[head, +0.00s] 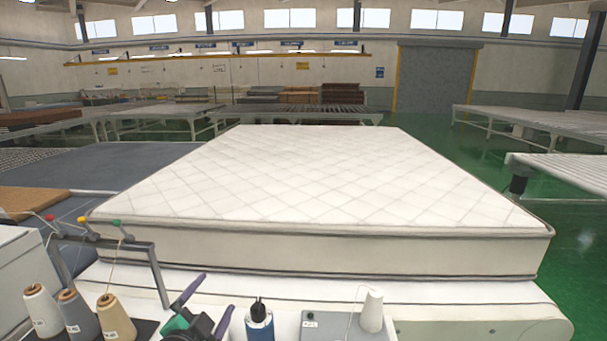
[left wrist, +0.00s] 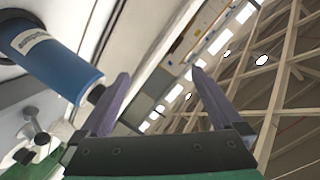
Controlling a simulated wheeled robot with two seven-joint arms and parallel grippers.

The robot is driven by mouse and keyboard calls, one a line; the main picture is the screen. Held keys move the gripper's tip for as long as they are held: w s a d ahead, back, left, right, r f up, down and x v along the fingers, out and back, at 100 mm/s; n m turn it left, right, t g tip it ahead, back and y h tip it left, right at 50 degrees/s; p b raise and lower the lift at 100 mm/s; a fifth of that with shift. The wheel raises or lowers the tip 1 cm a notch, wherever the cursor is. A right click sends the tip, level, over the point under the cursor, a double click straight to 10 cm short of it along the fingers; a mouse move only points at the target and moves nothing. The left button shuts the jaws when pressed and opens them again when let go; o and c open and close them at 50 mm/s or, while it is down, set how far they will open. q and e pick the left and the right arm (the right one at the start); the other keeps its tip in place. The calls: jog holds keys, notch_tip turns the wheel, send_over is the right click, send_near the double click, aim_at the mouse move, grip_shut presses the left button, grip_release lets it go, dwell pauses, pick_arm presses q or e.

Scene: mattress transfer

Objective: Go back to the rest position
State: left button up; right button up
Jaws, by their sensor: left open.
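My left gripper (head: 217,293) is low in the head view, in front of the mattress's near edge. Its two purple fingers are apart with nothing between them, and they also show spread and empty in the left wrist view (left wrist: 160,75). A large white quilted mattress (head: 330,180) lies flat on a white table (head: 480,295), beyond the gripper. My right gripper is not in either view.
A blue bottle (head: 259,326) with a black top stands just right of my left gripper. A white thread cone (head: 371,312) is further right. Several cones, including a grey one (head: 76,315), stand left under a thread rack (head: 110,240). Green floor (head: 575,220) is clear at right.

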pick_arm(q)
jog(key=s+a+f+n+g, duration=0.2)
jog(key=s+f+n+g, duration=0.3)
jog(key=s+f, duration=0.45)
jog(key=s+a+f+n+g, duration=0.2)
jog(key=s+f+n+g, duration=0.1)
jog(key=s+f+g, duration=0.55)
jog(key=s+f, duration=0.3)
jog(key=f, duration=1)
jog(key=s+f, duration=0.4)
jog(key=f, duration=1)
jog(key=s+a+f+g, duration=0.1)
jog(key=s+a+f, duration=0.2)
jog(key=s+f, duration=0.9)
jog(key=s, duration=0.3)
jog(key=shift+y, duration=0.4)
